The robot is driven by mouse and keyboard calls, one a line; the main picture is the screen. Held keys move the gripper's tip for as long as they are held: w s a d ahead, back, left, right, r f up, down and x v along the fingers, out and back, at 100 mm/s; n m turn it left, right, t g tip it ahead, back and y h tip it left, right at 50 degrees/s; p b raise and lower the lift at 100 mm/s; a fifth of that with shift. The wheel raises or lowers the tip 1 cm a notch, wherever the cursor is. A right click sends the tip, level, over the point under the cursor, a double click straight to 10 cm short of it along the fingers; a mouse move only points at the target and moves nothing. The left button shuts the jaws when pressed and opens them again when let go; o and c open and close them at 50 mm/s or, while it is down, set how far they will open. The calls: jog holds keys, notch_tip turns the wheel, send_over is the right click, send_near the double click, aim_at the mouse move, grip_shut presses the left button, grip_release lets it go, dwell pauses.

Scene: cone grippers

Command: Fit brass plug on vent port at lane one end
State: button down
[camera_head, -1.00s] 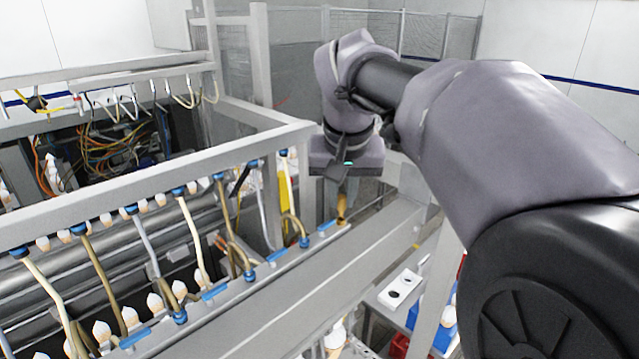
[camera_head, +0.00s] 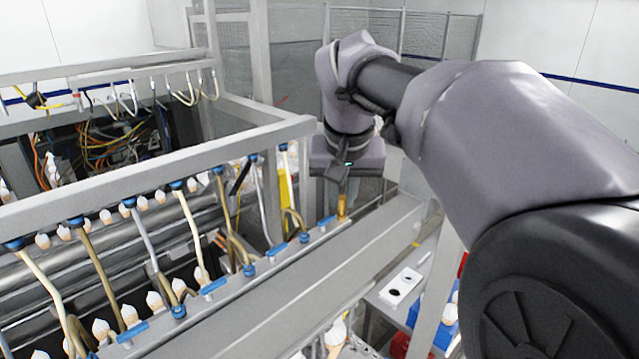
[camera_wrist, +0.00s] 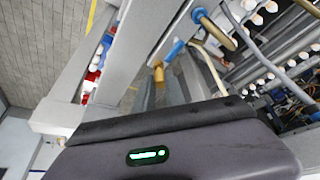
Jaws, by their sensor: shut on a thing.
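My gripper (camera_head: 343,190) points down over the far right end of the grey rail (camera_head: 285,262). It is shut on the small brass plug (camera_head: 341,206), which hangs upright below the fingers. The plug is right at the rail's end, beyond the last blue valve handle (camera_head: 326,221). In the wrist view the plug (camera_wrist: 158,73) shows past the gripper body, close to a blue handle (camera_wrist: 174,51). The vent port itself is hidden or too small to make out. I cannot tell whether the plug touches it.
Hoses with blue fittings (camera_head: 249,270) run along the rail's left side, with several white cones (camera_head: 153,300) below. A thick grey beam (camera_head: 300,292) lies to the right. A white block with dark holes (camera_head: 401,286) sits on a lower table. Mesh fencing (camera_head: 425,35) stands behind.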

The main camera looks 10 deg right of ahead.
jog(key=shift+f+b, duration=0.3)
jog(key=shift+f, duration=0.1)
dwell(0.3)
jog(key=c, duration=1.3)
grip_release()
jog(key=o, duration=0.3)
jog(key=shift+r, duration=0.1)
notch_tip(320, 180, up, 5)
jog(key=p, duration=0.5)
